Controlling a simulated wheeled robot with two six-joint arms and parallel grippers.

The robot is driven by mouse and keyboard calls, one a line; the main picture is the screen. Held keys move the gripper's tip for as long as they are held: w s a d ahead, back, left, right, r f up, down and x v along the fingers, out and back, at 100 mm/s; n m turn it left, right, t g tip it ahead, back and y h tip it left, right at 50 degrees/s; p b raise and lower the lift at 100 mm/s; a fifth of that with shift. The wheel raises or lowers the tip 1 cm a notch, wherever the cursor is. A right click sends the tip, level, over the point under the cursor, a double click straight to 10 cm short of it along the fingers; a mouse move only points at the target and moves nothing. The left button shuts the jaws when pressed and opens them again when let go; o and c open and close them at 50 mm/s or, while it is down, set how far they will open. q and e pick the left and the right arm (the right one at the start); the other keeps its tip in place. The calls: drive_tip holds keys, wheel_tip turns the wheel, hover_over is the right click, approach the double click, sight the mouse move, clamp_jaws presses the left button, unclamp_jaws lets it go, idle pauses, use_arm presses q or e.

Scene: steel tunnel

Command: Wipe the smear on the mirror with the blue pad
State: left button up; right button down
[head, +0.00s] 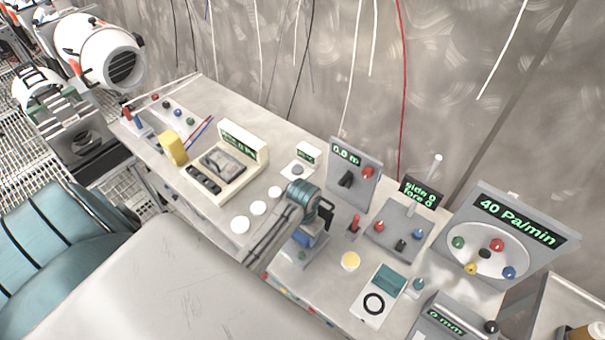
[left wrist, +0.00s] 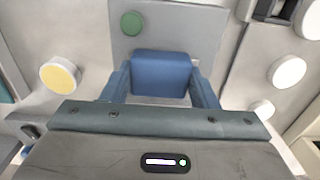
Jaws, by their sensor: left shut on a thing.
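My left gripper (head: 306,236) is low over the middle of the bench, pointing down. It is shut on the blue pad (left wrist: 160,75), which sits between its two blue fingers in the left wrist view. The pad is just above or on a grey plate (left wrist: 205,32) with a green button; I cannot tell whether they touch. I cannot make out a mirror or smear with certainty. A cream unit (head: 235,175) on the bench has a dark pane with a paler patch. My right gripper is not in view.
Near the gripper are a yellow-topped disc (head: 350,261), an upright grey panel (head: 354,172), a knob box (head: 400,227) and a white dial device (head: 378,296). White discs (head: 240,224) lie to the left. A yellow block (head: 173,148) stands farther left. Cables (head: 402,90) hang along the wall.

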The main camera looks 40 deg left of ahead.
use_arm(q)
drive_tip(key=shift+w+d+r, duration=0.1)
drive_tip(key=shift+w+r, duration=0.05)
drive_tip(key=shift+w, duration=1.75)
drive_tip(key=shift+s, duration=0.15)
